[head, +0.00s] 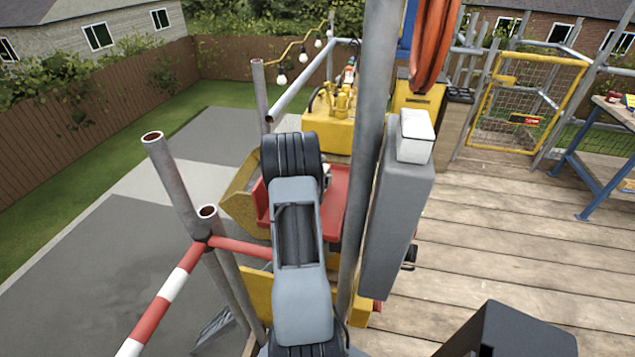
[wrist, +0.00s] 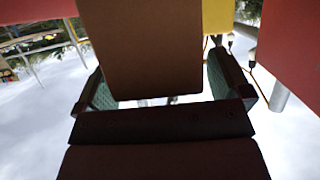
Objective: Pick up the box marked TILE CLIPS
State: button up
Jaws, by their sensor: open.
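In the wrist view, a plain brown box-shaped thing (wrist: 145,45) fills the upper middle. No lettering shows on the face turned to me, so I cannot tell whether it is the box marked TILE CLIPS. My gripper (wrist: 159,63) is open, with one green-padded finger on each side of this brown thing. A gap shows on the right; contact on the left is unclear. In the head view my own arm hides the gripper and the brown thing, above or near a red tray (head: 336,200). No TILE CLIPS marking is readable there.
A grey upright pole (head: 368,150) stands close right of my arm. Rusty-ended tubes (head: 170,180) and a red-and-white rail (head: 170,300) are at the left. A yellow machine (head: 330,130) stands behind. The plank deck (head: 500,240) at the right is mostly clear.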

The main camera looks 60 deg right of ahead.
jog(key=c, duration=1.8)
